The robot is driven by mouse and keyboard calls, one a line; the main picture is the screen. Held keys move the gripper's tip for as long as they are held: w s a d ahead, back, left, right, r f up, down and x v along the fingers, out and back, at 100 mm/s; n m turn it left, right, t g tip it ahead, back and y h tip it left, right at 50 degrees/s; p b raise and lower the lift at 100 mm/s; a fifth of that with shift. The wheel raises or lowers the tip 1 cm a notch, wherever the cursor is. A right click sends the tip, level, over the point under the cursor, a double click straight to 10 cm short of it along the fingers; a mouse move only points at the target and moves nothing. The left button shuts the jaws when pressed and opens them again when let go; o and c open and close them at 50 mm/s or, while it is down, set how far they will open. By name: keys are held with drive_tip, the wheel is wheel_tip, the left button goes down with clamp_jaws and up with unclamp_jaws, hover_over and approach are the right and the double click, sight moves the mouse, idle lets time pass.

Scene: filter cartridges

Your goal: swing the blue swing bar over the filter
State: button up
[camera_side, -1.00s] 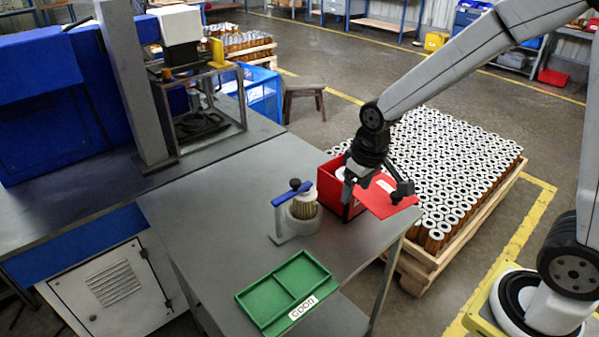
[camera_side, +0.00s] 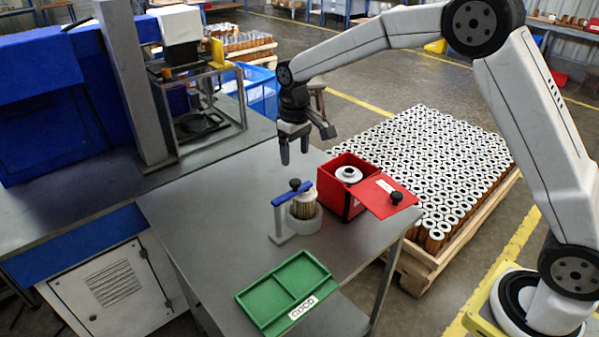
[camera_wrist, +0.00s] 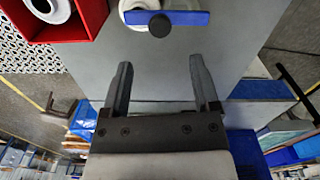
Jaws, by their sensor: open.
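The blue swing bar (camera_side: 287,194) sits on a grey upright post beside the filter (camera_side: 302,207), with a black knob (camera_side: 295,184) on it. The pleated filter stands upright in a round grey holder (camera_side: 308,222). In the side view the bar's right part overlaps the filter's top; how well it is centred I cannot tell. The bar (camera_wrist: 185,18) also shows at the top of the wrist view, crossing the pale holder. My gripper (camera_side: 294,157) is open and empty, raised behind the bar and apart from it. Its fingers (camera_wrist: 160,68) point toward the bar in the wrist view.
An empty green tray (camera_side: 262,297) marked GOOD lies at the front. The table behind the bar is clear.

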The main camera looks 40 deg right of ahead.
sight(295, 181)
drive_tip(key=shift+f, duration=0.1)
drive_tip(key=shift+f, duration=3.8)
clamp_jaws()
